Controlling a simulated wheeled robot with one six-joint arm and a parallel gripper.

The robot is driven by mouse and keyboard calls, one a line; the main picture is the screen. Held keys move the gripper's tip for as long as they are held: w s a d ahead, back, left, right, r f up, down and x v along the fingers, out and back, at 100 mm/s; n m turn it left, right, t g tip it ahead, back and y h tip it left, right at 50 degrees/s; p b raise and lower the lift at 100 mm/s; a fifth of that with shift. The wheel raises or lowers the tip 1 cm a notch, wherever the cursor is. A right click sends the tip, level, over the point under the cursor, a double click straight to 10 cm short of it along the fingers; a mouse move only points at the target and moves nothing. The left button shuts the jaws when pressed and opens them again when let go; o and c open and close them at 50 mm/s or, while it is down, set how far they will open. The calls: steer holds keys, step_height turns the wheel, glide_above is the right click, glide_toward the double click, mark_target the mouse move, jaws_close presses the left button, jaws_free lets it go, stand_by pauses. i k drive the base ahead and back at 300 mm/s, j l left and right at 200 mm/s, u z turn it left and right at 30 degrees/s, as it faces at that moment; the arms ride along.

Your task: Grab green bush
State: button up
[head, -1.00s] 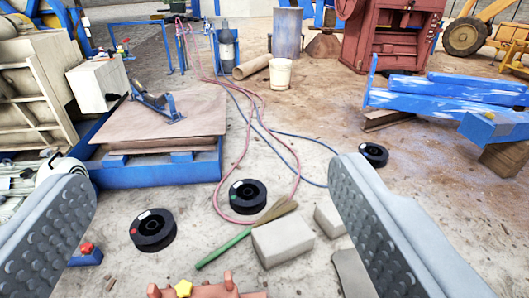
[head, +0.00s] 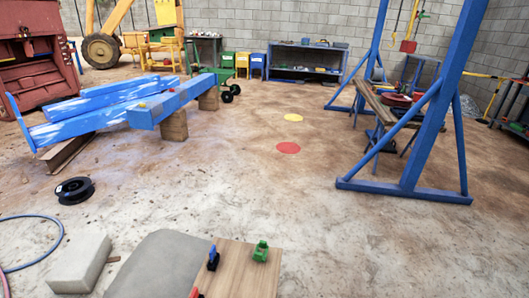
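A small green part (head: 261,251), which looks like the green bush, sits on a wooden board (head: 246,278) at the bottom centre of the head view. A small blue and black part (head: 213,258) stands left of it on the board, and a red part (head: 196,293) is cut off by the bottom edge. Nothing touches the green part. My gripper is out of the picture, so its state is not shown.
A grey slab (head: 155,262) and a pale block (head: 78,264) lie left of the board. A black spool (head: 74,190), blue beams (head: 172,100) and a blue frame (head: 405,190) stand beyond. The floor between is mostly clear.

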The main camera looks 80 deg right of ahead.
mark_target(259, 256)
steer(key=z, duration=0.5)
steer(key=k+z, duration=0.1)
steer(key=z, duration=0.9)
steer(key=k+l+z, duration=0.1)
steer(key=z, duration=0.4)
